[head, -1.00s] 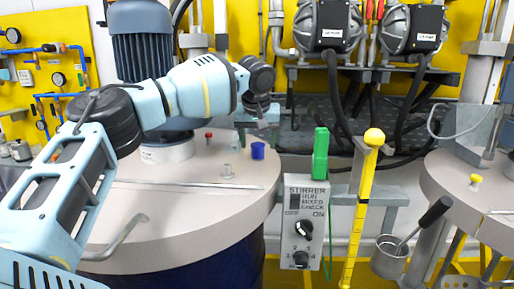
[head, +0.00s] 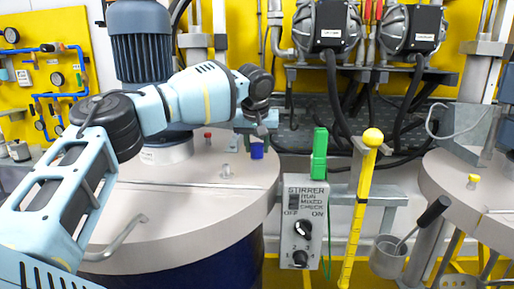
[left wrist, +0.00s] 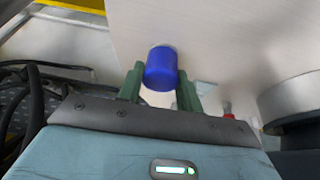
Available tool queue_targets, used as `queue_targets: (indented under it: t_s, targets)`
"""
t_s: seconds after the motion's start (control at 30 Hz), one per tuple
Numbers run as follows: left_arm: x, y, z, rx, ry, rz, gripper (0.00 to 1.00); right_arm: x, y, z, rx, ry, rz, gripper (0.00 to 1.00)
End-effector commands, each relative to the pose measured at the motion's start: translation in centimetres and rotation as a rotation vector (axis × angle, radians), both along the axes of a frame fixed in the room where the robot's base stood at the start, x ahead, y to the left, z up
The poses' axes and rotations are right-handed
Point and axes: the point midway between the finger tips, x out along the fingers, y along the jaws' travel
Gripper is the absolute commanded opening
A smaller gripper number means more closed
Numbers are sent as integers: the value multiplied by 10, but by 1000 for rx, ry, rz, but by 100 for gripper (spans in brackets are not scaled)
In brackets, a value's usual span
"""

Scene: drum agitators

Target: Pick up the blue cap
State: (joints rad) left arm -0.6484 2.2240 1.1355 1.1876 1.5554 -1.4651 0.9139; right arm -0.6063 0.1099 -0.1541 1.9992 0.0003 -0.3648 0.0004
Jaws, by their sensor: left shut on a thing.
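The blue cap (head: 257,151) is a small blue cylinder over the right part of the drum lid (head: 200,215). My left gripper (head: 256,137) is above it in the head view, with its fingers at the cap. In the left wrist view the blue cap (left wrist: 161,69) sits between the two green fingers of my left gripper (left wrist: 160,88), which is shut on it. I cannot tell whether the cap still touches the lid. My right gripper is not in view.
A red cap (head: 208,137) and a metal fitting (head: 226,172) stand on the same lid. A stirrer control box (head: 302,225) and a yellow rod (head: 362,200) are right of the drum. A second lid (head: 455,190) carries a yellow cap (head: 472,181).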

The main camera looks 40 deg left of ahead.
Motion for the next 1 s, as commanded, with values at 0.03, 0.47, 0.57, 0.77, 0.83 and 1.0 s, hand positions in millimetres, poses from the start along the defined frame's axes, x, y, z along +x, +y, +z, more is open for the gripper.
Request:
queue_targets:
  t_s: [0.03,0.47,0.57,0.77,0.83,1.0]
  targets:
    - [0,0,1,0,0,0,14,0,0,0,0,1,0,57]
    - [1,-1,33,2,-2,0,14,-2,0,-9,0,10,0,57]
    - [-4,-6,36,0,0,-4,14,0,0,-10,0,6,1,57]
    - [-19,-25,38,0,0,-4,14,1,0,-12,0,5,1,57]
    - [-26,-35,39,1,0,-5,14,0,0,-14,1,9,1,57]
    - [-47,-62,41,1,1,-6,14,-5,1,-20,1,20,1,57]
